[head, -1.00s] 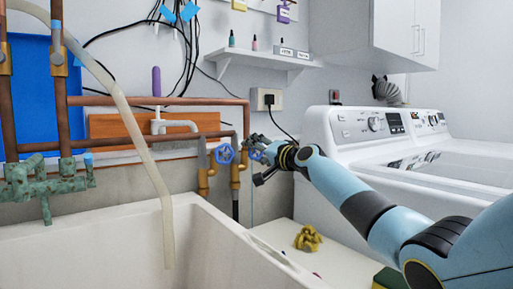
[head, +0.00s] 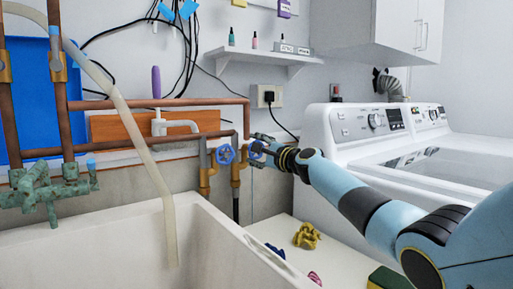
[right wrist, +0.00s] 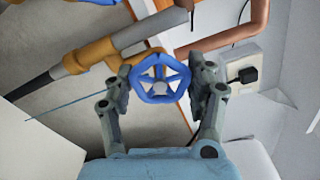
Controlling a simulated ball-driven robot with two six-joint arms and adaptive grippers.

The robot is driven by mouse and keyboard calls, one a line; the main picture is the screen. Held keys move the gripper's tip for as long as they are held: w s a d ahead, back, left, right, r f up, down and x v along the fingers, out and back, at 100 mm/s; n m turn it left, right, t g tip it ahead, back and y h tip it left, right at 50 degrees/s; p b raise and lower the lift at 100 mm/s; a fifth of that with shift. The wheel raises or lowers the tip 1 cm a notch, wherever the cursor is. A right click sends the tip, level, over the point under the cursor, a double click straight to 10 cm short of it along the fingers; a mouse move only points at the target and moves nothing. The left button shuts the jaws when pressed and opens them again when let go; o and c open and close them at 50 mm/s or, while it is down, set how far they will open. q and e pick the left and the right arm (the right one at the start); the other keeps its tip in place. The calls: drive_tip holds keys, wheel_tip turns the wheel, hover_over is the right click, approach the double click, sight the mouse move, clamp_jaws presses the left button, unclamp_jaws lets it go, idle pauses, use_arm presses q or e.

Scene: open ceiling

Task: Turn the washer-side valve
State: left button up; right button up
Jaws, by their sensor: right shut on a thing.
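Two blue valve wheels sit on brass valves at the ends of copper pipes above the sink. The left wheel (head: 225,154) is clear of my arm. The right wheel (head: 256,150) is the one nearer the washer. My right gripper (head: 262,146) is at the right wheel. In the right wrist view the blue wheel (right wrist: 160,79) lies between the two fingers of my right gripper (right wrist: 163,84), which are shut on its rim from both sides. The wheel's brass body (right wrist: 97,52) shows behind it. My left gripper is not in view.
A white sink (head: 120,245) fills the lower left, with a pale hose hanging into it. White washing machines (head: 350,135) stand at right under a cabinet (head: 385,35). Yellow (head: 307,236) and pink cloth-like items lie on the white surface below my arm.

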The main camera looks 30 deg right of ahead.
drive_tip(key=m, duration=0.2)
drive_tip(key=m+p, duration=0.1)
drive_tip(key=m, duration=0.1)
drive_tip(key=shift+f+m, duration=0.2)
drive_tip(key=shift+m, duration=0.1)
drive_tip(key=m+p, duration=0.1)
drive_tip(key=m, duration=0.2)
drive_tip(key=shift+m+p, duration=0.3)
drive_tip(key=shift+m, duration=0.1)
drive_tip(key=m+p, duration=0.1)
drive_tip(key=m, duration=0.3)
drive_tip(key=m+p, duration=0.1)
drive_tip(key=m, duration=0.3)
drive_tip(key=m+p, duration=0.2)
drive_tip(key=m, duration=0.2)
drive_tip(key=shift+m, duration=0.3)
drive_tip(key=m+p, duration=0.1)
drive_tip(key=m, duration=0.2)
drive_tip(key=shift+m, duration=0.3)
drive_tip(key=m+p, duration=0.1)
drive_tip(key=m, duration=0.2)
drive_tip(key=shift+m, duration=0.3)
drive_tip(key=shift+m+p, duration=0.45)
drive_tip(key=shift+m, duration=1.35)
